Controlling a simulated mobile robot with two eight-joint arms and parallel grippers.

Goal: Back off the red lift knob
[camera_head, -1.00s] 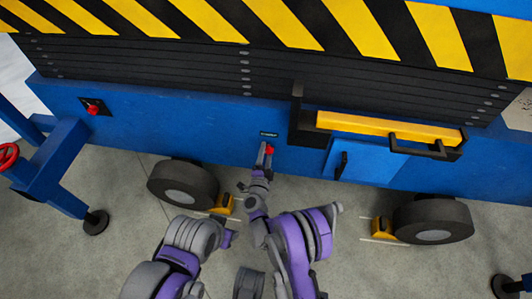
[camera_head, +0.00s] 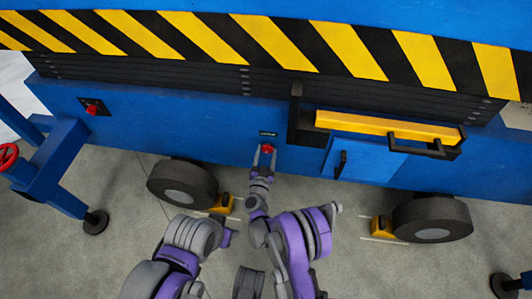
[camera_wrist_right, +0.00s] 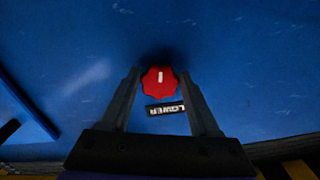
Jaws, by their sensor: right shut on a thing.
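The red lift knob (camera_head: 268,149) sits on the blue base panel, just below a small dark label (camera_head: 268,134). In the right wrist view the lobed knob (camera_wrist_right: 160,82) shows a white mark, and the label (camera_wrist_right: 165,108) reads LOWER, upside down. My right gripper (camera_head: 264,149) reaches up to the knob. Its fingers lie on either side of the knob in the right wrist view (camera_wrist_right: 160,78) and are shut on it.
A striped platform skirt (camera_head: 265,42) hangs above dark bellows (camera_head: 150,78). A red switch (camera_head: 92,109) is at left. A yellow bar (camera_head: 385,130) and black handle (camera_head: 425,146) stick out right of the knob. Wheels (camera_head: 182,186) (camera_head: 432,220) and yellow chocks (camera_head: 382,226) stand below.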

